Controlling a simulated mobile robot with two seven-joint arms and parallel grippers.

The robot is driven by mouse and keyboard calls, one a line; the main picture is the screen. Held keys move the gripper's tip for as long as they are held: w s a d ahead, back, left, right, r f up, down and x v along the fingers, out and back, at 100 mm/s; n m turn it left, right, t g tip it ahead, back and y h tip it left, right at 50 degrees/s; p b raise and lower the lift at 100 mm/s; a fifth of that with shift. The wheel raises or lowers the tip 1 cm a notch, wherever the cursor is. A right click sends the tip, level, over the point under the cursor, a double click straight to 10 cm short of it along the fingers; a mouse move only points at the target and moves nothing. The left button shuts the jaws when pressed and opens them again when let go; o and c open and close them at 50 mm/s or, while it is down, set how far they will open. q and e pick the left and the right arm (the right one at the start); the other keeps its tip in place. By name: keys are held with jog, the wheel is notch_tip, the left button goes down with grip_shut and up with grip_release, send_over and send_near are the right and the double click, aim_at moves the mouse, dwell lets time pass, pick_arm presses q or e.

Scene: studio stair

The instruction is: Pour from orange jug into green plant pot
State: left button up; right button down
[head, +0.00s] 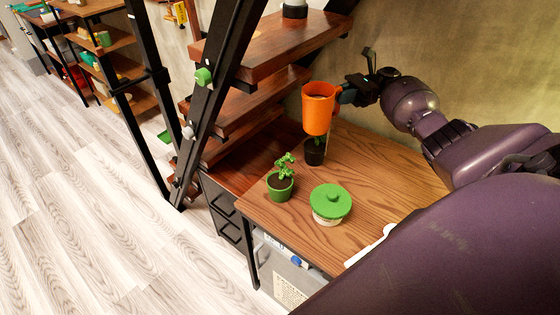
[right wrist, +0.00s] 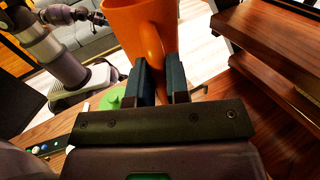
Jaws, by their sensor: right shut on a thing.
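The orange jug (head: 318,109) is upright in the air above the wooden table, in front of a dark plant pot in the head view. My right gripper (head: 346,95) is shut on the jug's handle. In the right wrist view the fingers (right wrist: 162,88) close on the handle of the orange jug (right wrist: 138,28). The green plant pot (head: 280,187) stands on the table with a leafy plant, below and left of the jug, apart from it. The jug's contents cannot be made out. My left gripper is not in view.
A black pot (head: 315,152) stands behind the green pot, beneath the jug. A green-lidded container (head: 331,204) stands to the right of the green pot. Wooden stair treads (head: 270,50) with dark metal beams rise at the left and back. The table's right part (head: 385,175) is clear.

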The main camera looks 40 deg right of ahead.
aim_at(324, 109)
jog(key=shift+a+r+h+p, duration=0.55)
jog(key=shift+a+h+p, duration=0.2)
jog(key=shift+h, duration=0.35)
jog(key=shift+s+a+r+n+h+p, duration=0.1)
jog(key=shift+a+n+h+p, duration=0.25)
jog(key=shift+a+h, duration=0.25)
jog(key=shift+a+f+h, duration=0.15)
jog(key=shift+f+h, duration=0.15)
jog(key=shift+f, duration=0.1)
jog(key=shift+a+f+h+b, duration=0.4)
jog(key=shift+a+f+h, duration=0.05)
jog(key=shift+a+h, duration=0.25)
jog(key=shift+a+f+n+g+h+b, duration=0.3)
jog(key=shift+a+f+h+b, duration=0.2)
jog(key=shift+a+h, duration=0.2)
jog(key=shift+r, duration=0.1)
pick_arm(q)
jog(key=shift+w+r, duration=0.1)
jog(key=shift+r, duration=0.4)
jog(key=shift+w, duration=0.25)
pick_arm(e)
jog(key=shift+a+f+h, duration=0.15)
jog(key=shift+f+h, duration=0.1)
jog(key=shift+h, duration=0.05)
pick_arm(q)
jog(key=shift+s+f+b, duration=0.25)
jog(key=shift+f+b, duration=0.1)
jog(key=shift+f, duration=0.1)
pick_arm(e)
jog(key=shift+a+f, duration=0.15)
